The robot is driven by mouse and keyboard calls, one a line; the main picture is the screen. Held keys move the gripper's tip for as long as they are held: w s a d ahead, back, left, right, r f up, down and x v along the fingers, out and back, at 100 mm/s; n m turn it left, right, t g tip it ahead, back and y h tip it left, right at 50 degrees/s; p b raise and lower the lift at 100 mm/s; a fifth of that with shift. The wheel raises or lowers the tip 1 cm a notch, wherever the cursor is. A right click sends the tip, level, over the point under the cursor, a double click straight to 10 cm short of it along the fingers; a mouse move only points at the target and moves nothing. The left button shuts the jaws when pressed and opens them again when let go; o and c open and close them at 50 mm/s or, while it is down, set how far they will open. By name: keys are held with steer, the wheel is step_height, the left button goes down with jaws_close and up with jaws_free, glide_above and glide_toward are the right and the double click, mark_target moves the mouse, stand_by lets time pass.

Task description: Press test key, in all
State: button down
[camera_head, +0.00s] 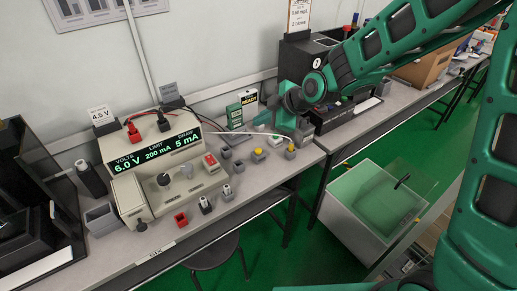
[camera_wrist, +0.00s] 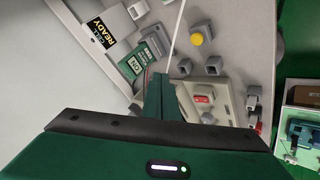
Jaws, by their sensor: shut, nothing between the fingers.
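My gripper (camera_head: 284,122) is shut and empty above the bench, right of the bench supply; its green fingers (camera_wrist: 160,98) also show shut in the wrist view. The bench supply (camera_head: 128,183) is a beige box with a lit display reading 6.0 V, 200 mA and 5 mA. A red button (camera_head: 209,159) sits on its right end and shows in the wrist view too (camera_wrist: 203,99). A green device (camera_head: 234,116) stands behind the gripper; its face shows in the wrist view (camera_wrist: 140,64). I cannot tell which control is the test key.
A red holder (camera_head: 181,219) and grey holders line the front edge. A pale bin (camera_head: 365,205) stands on the green floor.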

step_height(320, 180, down, 8)
steer(key=shift+d+r, duration=0.15)
steer(key=shift+r, duration=0.05)
steer(key=shift+f, duration=0.6)
stand_by(1.9)
steer(key=shift+f, duration=0.35)
steer(key=shift+f, duration=0.5)
stand_by(0.7)
steer(key=shift+r, duration=0.95)
steer(key=shift+r, duration=2.5)
